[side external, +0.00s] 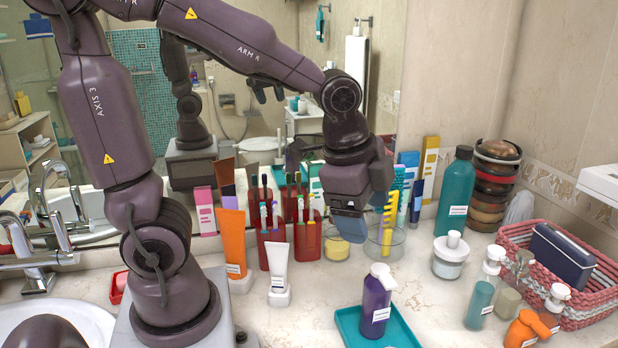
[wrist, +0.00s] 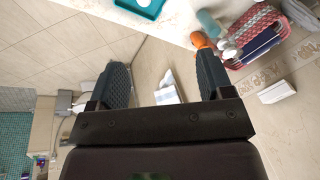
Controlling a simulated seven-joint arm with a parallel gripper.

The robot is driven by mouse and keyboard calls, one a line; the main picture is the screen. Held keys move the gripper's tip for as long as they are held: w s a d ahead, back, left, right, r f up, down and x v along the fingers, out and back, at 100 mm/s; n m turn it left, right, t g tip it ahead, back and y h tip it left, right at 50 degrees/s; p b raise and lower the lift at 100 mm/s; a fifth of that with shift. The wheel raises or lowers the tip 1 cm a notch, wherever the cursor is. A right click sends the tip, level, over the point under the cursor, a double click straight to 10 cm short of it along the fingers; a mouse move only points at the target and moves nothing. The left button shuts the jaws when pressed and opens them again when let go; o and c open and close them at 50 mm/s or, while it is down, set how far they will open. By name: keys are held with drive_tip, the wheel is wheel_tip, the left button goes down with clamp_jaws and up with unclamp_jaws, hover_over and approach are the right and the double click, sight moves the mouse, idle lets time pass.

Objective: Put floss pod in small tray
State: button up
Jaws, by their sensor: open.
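The small tray is most likely the teal tray (side external: 348,322) at the front of the counter, with a purple pump bottle (side external: 376,300) standing in it. Part of a teal tray also shows at the top of the wrist view (wrist: 150,12). I cannot tell for sure which item is the floss pod; a low round yellow-and-white container (side external: 337,248) sits below my gripper. My gripper (side external: 350,230) hangs above the back of the counter, left of and behind the tray. In the wrist view its two fingers (wrist: 164,68) are wide apart with nothing held between them.
Red holders (side external: 307,238), an orange tube (side external: 234,240) and a white tube (side external: 279,265) stand left of my gripper. A clear glass (side external: 385,240) is close on its right. A white jar (side external: 450,256), teal bottle (side external: 455,195) and pink basket (side external: 575,310) stand farther right.

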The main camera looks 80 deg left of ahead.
drive_tip(key=s+a+r+n+t, duration=0.1)
drive_tip(key=s+r+n+t, duration=0.1)
drive_tip(key=s+r+n, duration=0.3)
drive_tip(key=shift+s+a+r+n, duration=0.15)
drive_tip(key=shift+s+r+n, duration=0.1)
drive_tip(key=shift+s+n, duration=1.6)
